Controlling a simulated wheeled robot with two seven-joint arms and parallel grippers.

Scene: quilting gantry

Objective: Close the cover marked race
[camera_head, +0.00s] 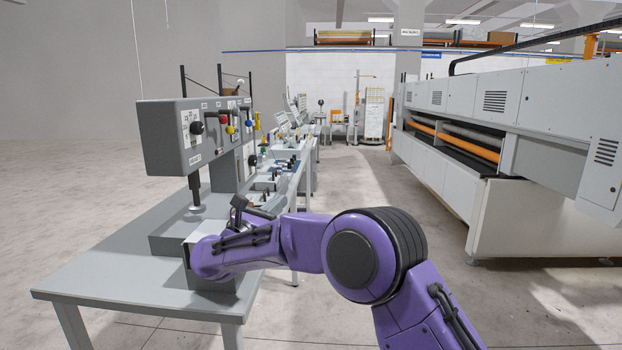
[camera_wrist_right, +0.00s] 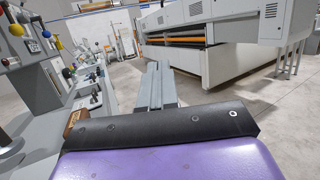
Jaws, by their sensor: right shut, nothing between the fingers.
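No label reading race is legible, so I cannot tell the cover for sure. A grey sewing machine (camera_head: 180,135) stands on the table. A pale panel (camera_head: 203,236) shows on the block at the front of its bed, partly hidden behind my purple right forearm. My right gripper (camera_wrist_right: 154,86) is shut and empty in the right wrist view, its grey fingers pointing away along the table's side. In the head view my wrist covers most of the gripper. A small brown piece (camera_wrist_right: 73,121) shows left of the gripper, apparently close to it. My left gripper is out of view.
The grey table (camera_head: 110,278) has free room at its front left. Knobs and levers (camera_head: 222,122) line the machine's head. More benches with devices (camera_head: 290,150) run behind it. A long quilting gantry (camera_head: 460,150) stands right, across a clear floor aisle (camera_head: 350,180).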

